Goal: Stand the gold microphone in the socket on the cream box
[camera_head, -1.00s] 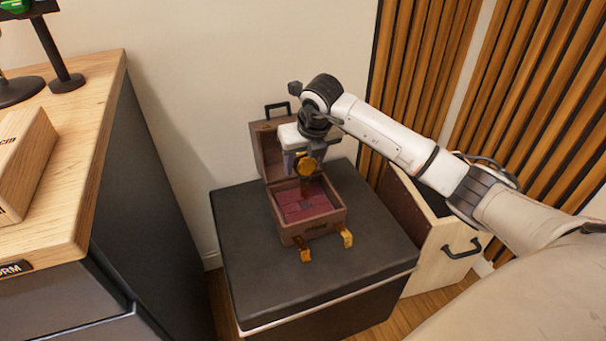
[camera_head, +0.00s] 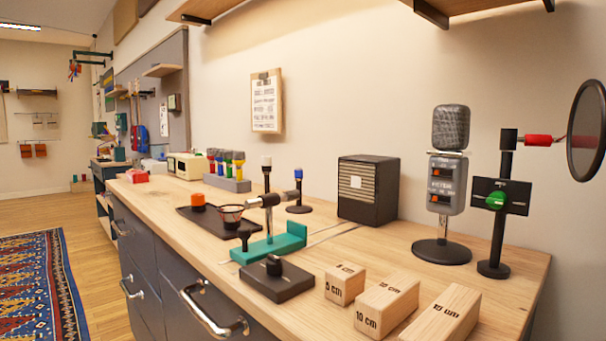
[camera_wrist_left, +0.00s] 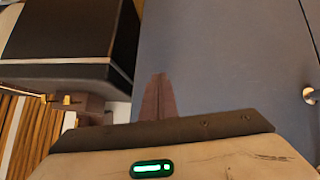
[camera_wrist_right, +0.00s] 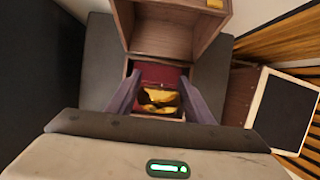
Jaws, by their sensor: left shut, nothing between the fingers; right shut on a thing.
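In the right wrist view my right gripper (camera_wrist_right: 160,92) is shut on the gold microphone (camera_wrist_right: 158,97), which lies between its two fingers. They are over the red-lined inside of an open wooden chest (camera_wrist_right: 152,35); I cannot tell whether the microphone touches the lining. In the left wrist view my left gripper (camera_wrist_left: 158,97) is shut and empty, its fingers together in front of a grey-blue cabinet front. A small cream box (camera_head: 184,166) stands far back on the counter in the head view. It is too small to make out a socket. Neither gripper shows in the head view.
The wooden counter (camera_head: 400,262) holds a green stand (camera_head: 270,243), wooden blocks (camera_head: 388,303), a grey microphone on a stand (camera_head: 450,180) and a black speaker (camera_head: 368,190). The chest sits on a dark case (camera_wrist_right: 100,70). A patterned rug (camera_head: 40,270) lies on the floor.

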